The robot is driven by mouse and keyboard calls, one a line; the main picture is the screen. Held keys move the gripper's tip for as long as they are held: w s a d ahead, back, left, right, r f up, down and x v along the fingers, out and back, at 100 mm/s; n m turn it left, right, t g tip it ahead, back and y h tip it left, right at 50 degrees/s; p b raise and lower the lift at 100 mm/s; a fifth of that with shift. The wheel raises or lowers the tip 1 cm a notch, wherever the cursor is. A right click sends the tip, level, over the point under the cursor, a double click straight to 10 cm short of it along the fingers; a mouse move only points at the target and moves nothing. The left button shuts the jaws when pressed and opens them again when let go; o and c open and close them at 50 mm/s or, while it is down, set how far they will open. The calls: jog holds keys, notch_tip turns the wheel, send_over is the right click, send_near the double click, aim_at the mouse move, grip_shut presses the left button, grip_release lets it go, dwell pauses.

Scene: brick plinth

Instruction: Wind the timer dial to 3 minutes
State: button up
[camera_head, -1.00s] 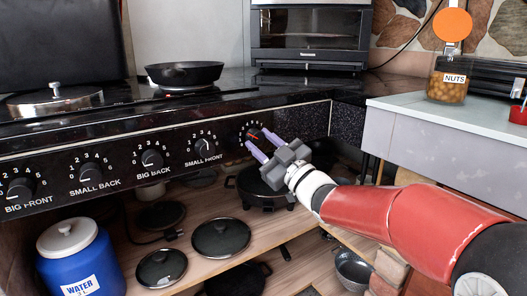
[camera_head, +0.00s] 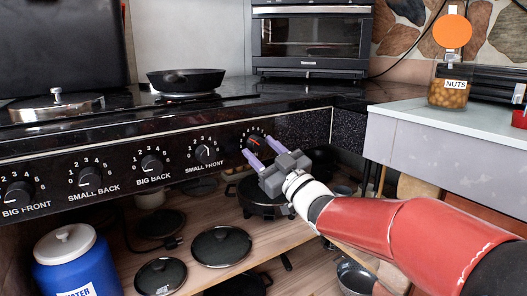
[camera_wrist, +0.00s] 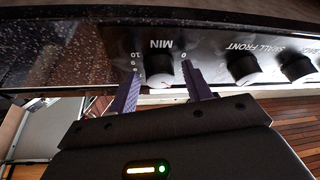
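The timer dial (camera_head: 255,141) is the rightmost knob on the black stove panel. It has a dark knob, a red mark and a ring of numbers. In the wrist view, the dial (camera_wrist: 160,73) shows upside down under the word MIN, with 0 and 10 legible on its scale. The pointer's exact reading is too small to tell. My gripper (camera_head: 259,149) is open in front of the dial, with purple fingers apart. In the wrist view, the gripper (camera_wrist: 163,80) has one finger to each side of the dial, with visible gaps; I cannot tell any contact.
The small front knob (camera_head: 206,153) and other burner knobs line the panel to the left. A frying pan (camera_head: 185,80) stands on the stove top (camera_head: 120,110). A grey-white counter (camera_head: 450,122) with a nuts jar (camera_head: 449,88) is at right. Pots and lids sit on the shelf below.

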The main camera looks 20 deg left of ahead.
jog(key=shift+o, duration=0.5)
jog(key=shift+r, duration=0.1)
jog(key=shift+d, duration=0.1)
jog(key=shift+s+d, duration=0.2)
jog(key=shift+d, duration=0.05)
jog(key=v, duration=0.7)
jog(key=shift+b, duration=0.3)
